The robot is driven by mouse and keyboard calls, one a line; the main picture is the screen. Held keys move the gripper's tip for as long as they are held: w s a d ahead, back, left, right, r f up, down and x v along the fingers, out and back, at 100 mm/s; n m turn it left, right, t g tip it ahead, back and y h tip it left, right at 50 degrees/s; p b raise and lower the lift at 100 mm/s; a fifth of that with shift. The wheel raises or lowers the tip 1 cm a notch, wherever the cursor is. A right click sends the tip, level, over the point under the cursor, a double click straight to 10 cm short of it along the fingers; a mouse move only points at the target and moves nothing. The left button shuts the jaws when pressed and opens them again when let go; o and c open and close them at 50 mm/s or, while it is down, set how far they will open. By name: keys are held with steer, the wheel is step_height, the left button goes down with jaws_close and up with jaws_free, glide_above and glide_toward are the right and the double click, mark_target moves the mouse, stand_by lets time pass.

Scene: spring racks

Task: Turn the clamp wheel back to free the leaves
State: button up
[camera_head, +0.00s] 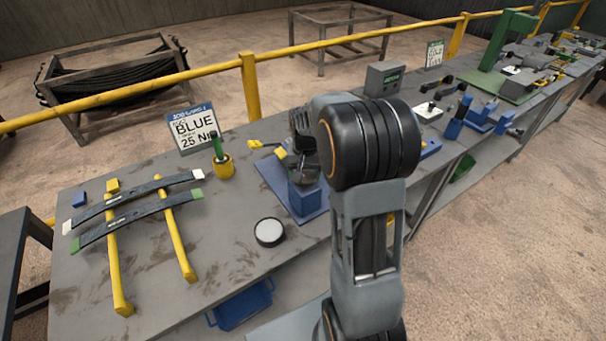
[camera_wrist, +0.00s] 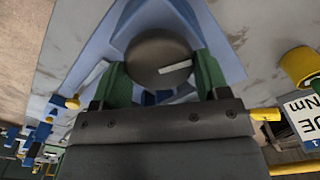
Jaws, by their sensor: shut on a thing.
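The clamp wheel is a dark round knob (camera_wrist: 160,58) with a white mark on its face, seen in the wrist view. It sits above a blue clamp base (camera_wrist: 222,50), which also shows in the head view (camera_head: 304,199). My gripper (camera_wrist: 160,72) has its two green fingers on either side of the wheel, shut on it. In the head view my gripper (camera_head: 304,168) is over the blue base, partly hidden by my arm. Two dark curved leaves, one with white ends (camera_head: 135,200) and one with green ends (camera_head: 137,222), lie across two yellow bars (camera_head: 178,230) on the left.
A sign reading BLUE 25 Nm (camera_head: 192,127) stands behind a yellow cup (camera_head: 223,167). A black round thing with a white top (camera_head: 269,232) lies in front of the clamp. More tools line the bench to the right. A yellow railing (camera_head: 215,70) runs behind it.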

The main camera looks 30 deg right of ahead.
steer(key=shift+w+d+r, duration=0.1)
steer(key=shift+w+r, duration=0.05)
steer(key=shift+r, duration=0.05)
steer(key=o, duration=0.7)
steer(key=shift+f, duration=0.1)
steer(key=shift+c, duration=0.2)
steer(key=shift+o, duration=1.3)
step_height(320, 180, up, 14)
steer(key=shift+f+b, duration=0.15)
steer(key=shift+b, duration=0.25)
